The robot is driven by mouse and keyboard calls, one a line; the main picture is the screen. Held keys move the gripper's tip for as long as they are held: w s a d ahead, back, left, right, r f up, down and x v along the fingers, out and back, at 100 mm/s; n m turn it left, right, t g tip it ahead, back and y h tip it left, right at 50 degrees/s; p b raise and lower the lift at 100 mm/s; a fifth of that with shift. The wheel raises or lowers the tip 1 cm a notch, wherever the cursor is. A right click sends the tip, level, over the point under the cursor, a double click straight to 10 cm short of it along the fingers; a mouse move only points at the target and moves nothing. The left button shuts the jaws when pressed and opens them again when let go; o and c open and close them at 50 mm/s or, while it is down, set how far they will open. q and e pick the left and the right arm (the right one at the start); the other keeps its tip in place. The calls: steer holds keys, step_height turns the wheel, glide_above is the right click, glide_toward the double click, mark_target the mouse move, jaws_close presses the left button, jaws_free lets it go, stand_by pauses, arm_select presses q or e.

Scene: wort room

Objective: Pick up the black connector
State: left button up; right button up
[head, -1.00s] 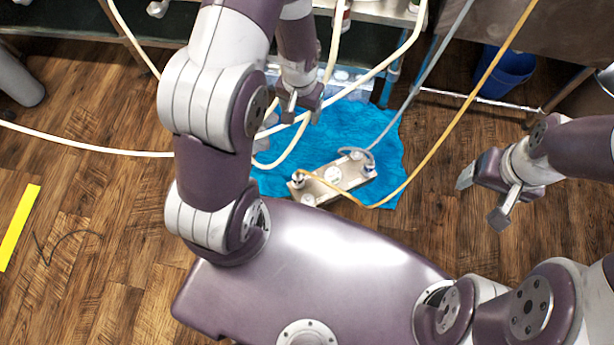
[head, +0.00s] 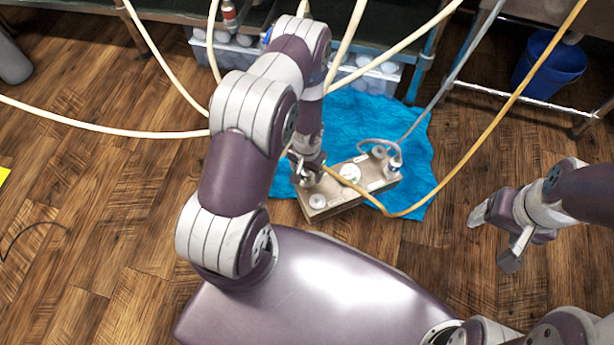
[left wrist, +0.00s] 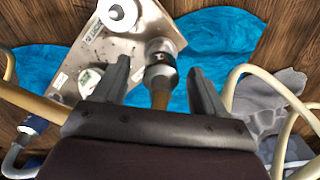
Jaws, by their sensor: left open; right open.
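A pale metal block (head: 345,193) with round fittings lies on a blue cloth. At its left end the amber hose (head: 440,190) meets a connector with a dark band and a grey body, taken as the black connector (left wrist: 161,52) in the left wrist view. My left gripper (head: 306,174) is over that end and largely hides the connector in the head view. In the left wrist view its open fingers (left wrist: 162,82) stand either side of the connector, with gaps visible on both sides. My right gripper (head: 494,238) is open and empty over the floor at right.
A grey hose (head: 450,80) runs to a blue-collared connector (head: 393,168) at the block's right end. Cream hoses (head: 385,55) hang behind my left arm. The blue cloth (head: 415,125) is rumpled. A blue bucket (head: 548,68) stands under the back-right table. Floor at right is clear.

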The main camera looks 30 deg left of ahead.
mark_target(307, 175)
arm_select(q)
step_height(307, 175, down, 4)
steer(key=shift+w+r+b, duration=0.1)
steer(key=shift+b, duration=0.9)
steer(key=shift+r, duration=0.15)
steer(key=c, duration=1.2)
arm_select(e)
step_height(307, 175, down, 3)
steer(key=shift+r, duration=0.1)
arm_select(q)
steer(key=shift+r+p, duration=0.1)
steer(key=shift+p, duration=0.25)
step_height(307, 175, up, 5)
steer(key=p, duration=0.4)
steer(key=w+d+r+p, duration=0.5)
steer(key=d+p, duration=0.4)
steer(key=d, duration=0.1)
steer(key=shift+w+r, duration=0.2)
steer(key=shift+r, duration=0.2)
arm_select(e)
step_height(307, 175, up, 13)
steer(key=shift+r, duration=0.15)
arm_select(q)
steer(key=shift+d, duration=0.1)
